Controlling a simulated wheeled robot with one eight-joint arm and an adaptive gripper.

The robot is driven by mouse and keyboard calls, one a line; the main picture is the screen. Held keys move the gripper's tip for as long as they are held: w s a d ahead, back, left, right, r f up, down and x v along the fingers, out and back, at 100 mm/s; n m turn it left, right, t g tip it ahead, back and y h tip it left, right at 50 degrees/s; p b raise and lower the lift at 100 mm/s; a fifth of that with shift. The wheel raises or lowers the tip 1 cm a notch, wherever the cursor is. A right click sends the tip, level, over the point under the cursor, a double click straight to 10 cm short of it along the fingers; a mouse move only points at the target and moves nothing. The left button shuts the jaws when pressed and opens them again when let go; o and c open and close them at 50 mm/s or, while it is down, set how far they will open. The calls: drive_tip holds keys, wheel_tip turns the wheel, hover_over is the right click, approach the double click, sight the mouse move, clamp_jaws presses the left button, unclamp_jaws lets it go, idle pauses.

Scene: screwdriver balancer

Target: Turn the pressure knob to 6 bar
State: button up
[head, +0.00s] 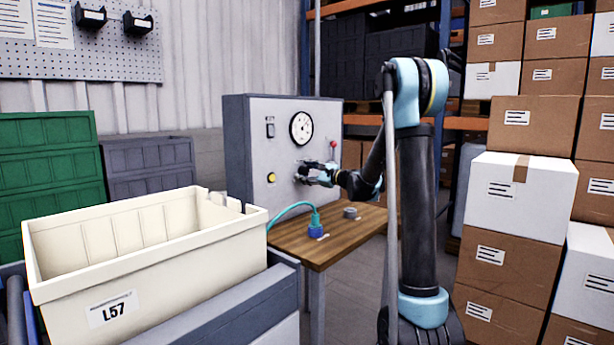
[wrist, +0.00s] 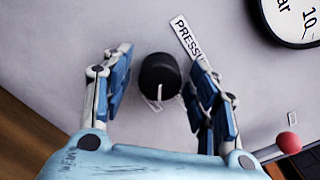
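The pressure knob (wrist: 160,77) is a black round knob on the light grey panel (head: 285,110), beside a label reading "PRESSU…". A pale mark shows at its lower edge in the wrist view. My gripper (head: 304,174) reaches the panel face. In the wrist view its two blue fingers stand on either side of the knob, with a narrow gap at each side, so it looks open. The round white gauge (head: 301,128) is above the knob; its needle is too small to read. In the wrist view the gauge (wrist: 293,18) is cut off, showing "10" and "ar".
A red-balled lever (wrist: 289,143) is on the panel close to my gripper. A yellow button (head: 271,178) and a switch (head: 270,127) are left of it. The wooden table (head: 345,240) holds a blue connector (head: 316,231) and grey part (head: 350,213). A cream bin (head: 150,240) stands in front.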

drive_tip(key=c, duration=0.8)
drive_tip(key=shift+n, duration=0.4)
drive_tip(key=shift+s+f+n, duration=0.1)
drive_tip(key=shift+n, duration=2.5)
drive_tip(key=o, duration=1.1)
drive_tip(key=shift+c, duration=0.2)
